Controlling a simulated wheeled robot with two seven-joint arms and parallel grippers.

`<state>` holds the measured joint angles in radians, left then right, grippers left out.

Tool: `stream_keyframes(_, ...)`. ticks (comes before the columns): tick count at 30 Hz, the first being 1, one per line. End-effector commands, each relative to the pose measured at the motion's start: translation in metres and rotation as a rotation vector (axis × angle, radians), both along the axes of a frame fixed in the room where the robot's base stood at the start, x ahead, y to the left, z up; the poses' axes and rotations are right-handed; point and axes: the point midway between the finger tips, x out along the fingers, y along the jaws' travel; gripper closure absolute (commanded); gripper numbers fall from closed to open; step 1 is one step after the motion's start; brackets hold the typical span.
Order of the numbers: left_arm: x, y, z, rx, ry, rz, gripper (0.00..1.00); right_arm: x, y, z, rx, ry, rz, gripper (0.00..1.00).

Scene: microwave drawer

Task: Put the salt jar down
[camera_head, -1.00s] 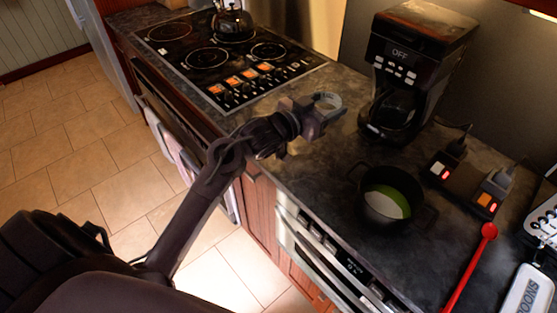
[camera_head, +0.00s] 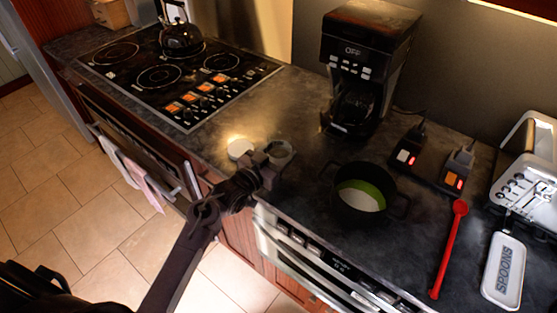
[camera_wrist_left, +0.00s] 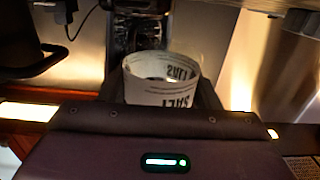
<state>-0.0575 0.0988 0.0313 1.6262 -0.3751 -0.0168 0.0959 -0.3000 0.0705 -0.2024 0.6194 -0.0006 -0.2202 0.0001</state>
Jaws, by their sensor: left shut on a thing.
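My left gripper (camera_head: 270,164) is shut on the salt jar (camera_head: 281,151), over the front part of the counter between the stove and the black pot. In the left wrist view the salt jar (camera_wrist_left: 160,82) is a pale cylinder with an upside-down "SALT" label, held between the fingers. In the head view mostly its round grey rim shows. I cannot tell whether its base touches the counter. A round white thing (camera_head: 240,148), like a lid, lies just left of the gripper. My right gripper is not in view.
A black pot (camera_head: 335,205) with green and white inside stands to the right. The coffee maker (camera_head: 365,65) is behind it, the stove (camera_head: 180,75) to the left. A red spoon (camera_head: 450,245) and a spoon rest (camera_head: 504,270) lie at right. Bare counter (camera_head: 270,112) lies behind the jar.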

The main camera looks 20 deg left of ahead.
Motion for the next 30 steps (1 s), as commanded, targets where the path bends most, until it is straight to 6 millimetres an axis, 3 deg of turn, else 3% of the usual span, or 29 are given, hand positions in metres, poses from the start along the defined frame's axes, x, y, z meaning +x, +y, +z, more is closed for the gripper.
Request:
stream_keyframes(10, 0.0, 0.0, -0.039, -0.001, 0.001, 0.0, 0.67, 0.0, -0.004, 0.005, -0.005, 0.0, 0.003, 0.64)
stream_keyframes(22, 0.0, 0.0, -0.045, 0.0, -0.001, 0.0, 0.67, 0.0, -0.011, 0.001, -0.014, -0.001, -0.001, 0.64)
stream_keyframes(23, 0.0, 0.0, -0.044, 0.0, -0.001, 0.0, 0.41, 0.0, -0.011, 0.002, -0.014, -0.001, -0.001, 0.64)
stream_keyframes(27, 0.0, 0.0, -0.044, 0.0, 0.0, 0.0, 0.22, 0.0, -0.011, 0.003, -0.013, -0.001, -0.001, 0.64)
stream_keyframes(30, 0.0, 0.0, -0.044, 0.0, 0.0, 0.0, 0.21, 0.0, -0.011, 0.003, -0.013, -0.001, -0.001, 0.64)
